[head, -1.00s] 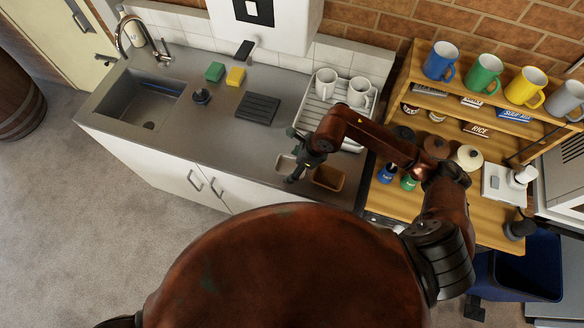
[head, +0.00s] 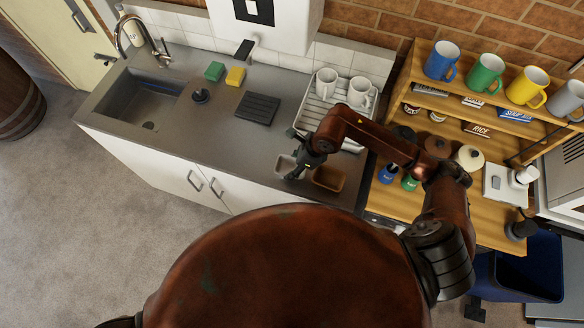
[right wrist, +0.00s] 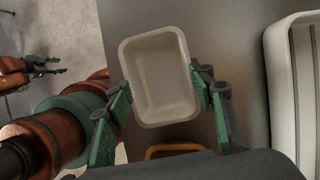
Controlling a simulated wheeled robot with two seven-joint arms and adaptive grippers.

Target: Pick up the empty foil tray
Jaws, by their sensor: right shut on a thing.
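The empty foil tray (right wrist: 165,75) is a pale grey rectangular tray with rounded corners, and nothing lies in it. In the right wrist view it sits between the green fingers of my right gripper (right wrist: 160,88), which is shut on its two long sides. In the head view the tray (head: 285,165) is partly hidden by my right gripper (head: 298,172), at the counter's front edge. I cannot tell whether it still touches the counter. My left gripper (right wrist: 45,67) shows small at the left of the right wrist view, its fingers apart and empty, away from the tray.
A brown tray (head: 328,179) lies just right of the foil tray. A white dish rack (head: 305,122) with two white mugs stands behind. A black ridged mat (head: 257,109), sponges and the sink (head: 140,103) are left. A wooden shelf (head: 400,203) with mugs and jars stands right.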

